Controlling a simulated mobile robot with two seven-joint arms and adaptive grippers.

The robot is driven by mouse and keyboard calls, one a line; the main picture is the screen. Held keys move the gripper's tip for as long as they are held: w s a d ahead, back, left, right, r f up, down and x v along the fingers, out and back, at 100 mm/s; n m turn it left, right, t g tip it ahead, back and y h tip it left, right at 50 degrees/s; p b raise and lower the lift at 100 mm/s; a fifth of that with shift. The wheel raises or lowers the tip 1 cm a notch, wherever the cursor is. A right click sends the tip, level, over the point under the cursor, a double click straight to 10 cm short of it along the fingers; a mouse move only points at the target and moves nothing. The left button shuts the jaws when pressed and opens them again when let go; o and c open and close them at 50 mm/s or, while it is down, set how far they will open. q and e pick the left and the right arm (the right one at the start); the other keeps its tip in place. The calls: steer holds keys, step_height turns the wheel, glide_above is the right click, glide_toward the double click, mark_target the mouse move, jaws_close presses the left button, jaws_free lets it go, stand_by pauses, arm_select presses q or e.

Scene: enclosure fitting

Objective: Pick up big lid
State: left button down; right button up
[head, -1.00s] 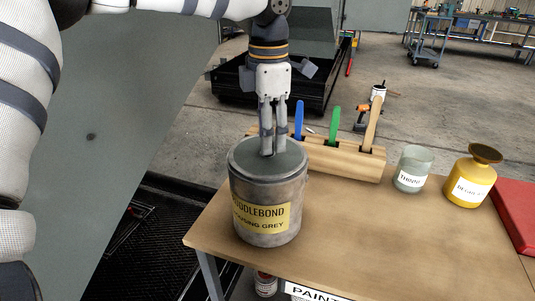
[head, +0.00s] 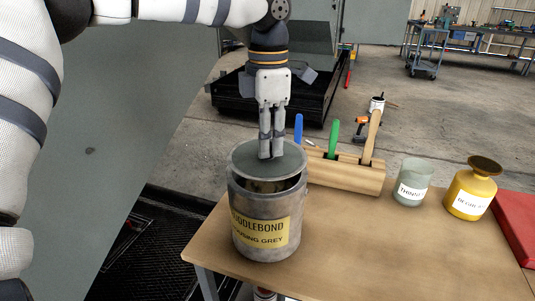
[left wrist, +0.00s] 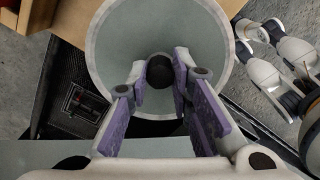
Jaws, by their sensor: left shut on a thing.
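The big lid (head: 247,156) is a grey disc held just above the large metal can (head: 262,222) with a yellow label. A dark gap shows between the lid and the can's rim, and the lid looks slightly tilted. My left gripper (head: 270,156) points down and is shut on the lid's knob. In the left wrist view the lid (left wrist: 120,50) fills the upper middle, with its dark round knob (left wrist: 160,72) between the fingers (left wrist: 159,85). The can's inside is mostly hidden by the lid.
The can stands at the left front of the wooden table (head: 360,245). Behind it is a wooden rack (head: 345,173) with blue, green and wooden handles. A thinner jar (head: 412,183), a yellow degreaser container (head: 470,195) and a red case (head: 515,220) stand right. The table's front right is clear.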

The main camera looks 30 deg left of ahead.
arm_select(q)
steer(key=s+d+r+p, duration=0.1)
steer(key=s+d+r, duration=0.2)
steer(key=d+r, duration=0.3)
steer(key=s+d+r, duration=0.3)
steer(key=d+r, duration=0.3)
steer(key=r, duration=0.2)
steer(key=shift+d+r+p, duration=0.15)
steer(key=shift+d+p, duration=0.15)
steer(key=shift+p, duration=0.05)
arm_select(e)
steer(key=shift+w+r+t, duration=0.5)
steer(key=shift+w+r, duration=0.6)
steer(key=shift+w, duration=0.05)
